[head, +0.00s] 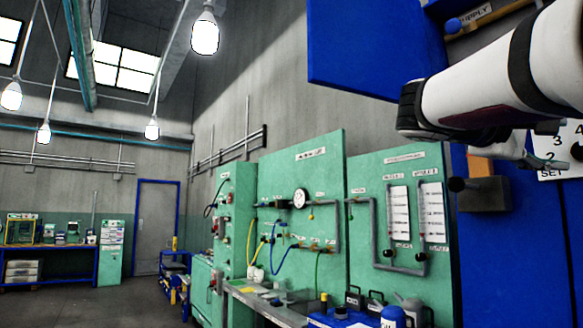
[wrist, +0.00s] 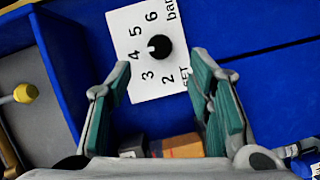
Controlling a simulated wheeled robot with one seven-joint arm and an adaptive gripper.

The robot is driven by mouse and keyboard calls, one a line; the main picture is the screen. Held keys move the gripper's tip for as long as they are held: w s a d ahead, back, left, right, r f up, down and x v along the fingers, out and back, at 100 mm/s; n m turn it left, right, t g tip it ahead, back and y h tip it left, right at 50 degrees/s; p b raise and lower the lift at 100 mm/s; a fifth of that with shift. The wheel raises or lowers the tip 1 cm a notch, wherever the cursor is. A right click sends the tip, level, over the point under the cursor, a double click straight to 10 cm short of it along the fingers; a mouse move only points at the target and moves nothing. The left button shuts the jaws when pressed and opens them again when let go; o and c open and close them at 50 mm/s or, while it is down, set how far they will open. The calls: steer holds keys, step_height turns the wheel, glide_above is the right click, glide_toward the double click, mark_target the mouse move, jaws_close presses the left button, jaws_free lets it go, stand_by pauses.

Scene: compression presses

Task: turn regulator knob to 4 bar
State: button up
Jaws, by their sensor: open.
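The regulator knob (wrist: 160,47) is a round black knob on a white dial plate (wrist: 180,35), marked SET, 2 to 6 and bar. A small white mark on the knob faces left in the wrist view, roughly toward the 4; its exact reading is hard to tell. My gripper (wrist: 152,66) is open, its green-padded fingers spread on either side of the knob in that view, with nothing between them. Contact with the knob is not visible. In the head view my gripper (head: 543,145) is beside the dial plate (head: 560,165), which it partly hides.
The dial is on a blue panel (head: 500,250). A yellow knob (wrist: 25,93) shows at the left of the wrist view. Green panels (head: 300,180) stand farther left, with open floor beyond.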

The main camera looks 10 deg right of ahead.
steer(key=shift+a+r, duration=0.2)
steer(key=shift+a, duration=2)
steer(key=s+a+f+n+y, duration=0.1)
steer(key=s+a+f+y, duration=0.65)
steer(key=f, duration=0.75)
steer(key=s+a+f+n+t+y, duration=0.1)
steer(key=s+a+f+y, duration=0.25)
steer(key=a+f, duration=0.9)
steer(key=s+a+f+n+y, duration=0.1)
steer(key=s+a+f+y, duration=0.45)
steer(key=f, duration=1.25)
step_height(320, 180, up, 15)
steer(key=w+t+p, duration=0.1)
steer(key=t+p, duration=0.2)
steer(key=p, duration=0.9)
steer(key=shift+w+d+f, duration=0.2)
steer(key=shift+w+d, duration=0.05)
